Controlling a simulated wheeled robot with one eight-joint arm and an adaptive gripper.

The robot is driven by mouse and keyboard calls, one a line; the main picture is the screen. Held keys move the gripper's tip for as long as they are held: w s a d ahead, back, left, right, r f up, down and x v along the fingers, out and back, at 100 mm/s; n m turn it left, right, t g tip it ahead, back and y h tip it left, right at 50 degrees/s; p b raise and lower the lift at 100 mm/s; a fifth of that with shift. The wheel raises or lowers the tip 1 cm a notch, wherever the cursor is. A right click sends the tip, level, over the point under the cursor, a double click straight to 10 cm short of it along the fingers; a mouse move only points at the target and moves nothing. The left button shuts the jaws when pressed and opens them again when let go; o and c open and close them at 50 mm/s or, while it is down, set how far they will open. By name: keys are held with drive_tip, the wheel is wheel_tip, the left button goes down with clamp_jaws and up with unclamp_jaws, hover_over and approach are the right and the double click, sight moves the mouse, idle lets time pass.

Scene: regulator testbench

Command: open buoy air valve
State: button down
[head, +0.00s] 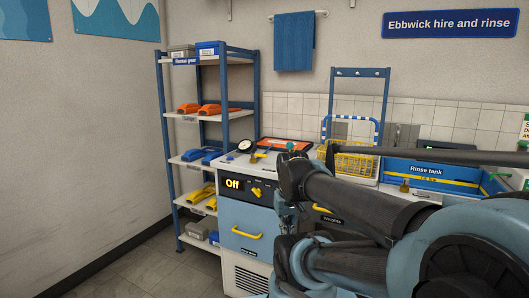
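No part is readably labelled as the buoy air valve, so I cannot tell which it is. The blue test bench (240,215) stands at centre, with a black display reading "Off" (233,184) and a yellow knob (256,192) beside it. On its top are a round white gauge (244,146), a small brass fitting (253,158) and a teal knob (291,146). My arm reaches in from the right, in front of the bench's right side. My gripper (285,217) hangs low before the bench front, apart from the knobs; its fingers are too small and dark to read.
A blue-framed shelf (161,100) with orange, blue and yellow gear stands left of the bench. A yellow basket (350,162) and a blue rinse tank (430,172) are at right, partly behind my arm. The bench has a yellow drawer handle (246,234). Floor at lower left is clear.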

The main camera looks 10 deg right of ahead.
drive_tip(key=w+r+m, duration=0.2)
drive_tip(key=w+r, duration=0.9)
drive_tip(key=w, duration=0.1)
wheel_tip(320, 180, up, 12)
drive_tip(key=m+h, duration=0.2)
drive_tip(key=m, duration=0.3)
hover_over(259, 155)
drive_tip(key=w+d, duration=0.3)
drive_tip(key=shift+w+d+r+t, duration=0.2)
drive_tip(key=shift+t, duration=0.2)
drive_tip(key=x, duration=1)
drive_tip(key=shift+s, duration=0.1)
drive_tip(key=shift+s+a, duration=0.2)
drive_tip(key=shift+s, duration=0.05)
drive_tip(key=shift+s+a+r, duration=0.2)
drive_tip(key=shift+s+a, duration=0.25)
drive_tip(key=shift+s, duration=0.2)
drive_tip(key=shift+s+a+r, duration=0.15)
drive_tip(key=shift+s+a, duration=0.3)
drive_tip(key=shift+s, duration=0.25)
drive_tip(key=shift+d, duration=0.1)
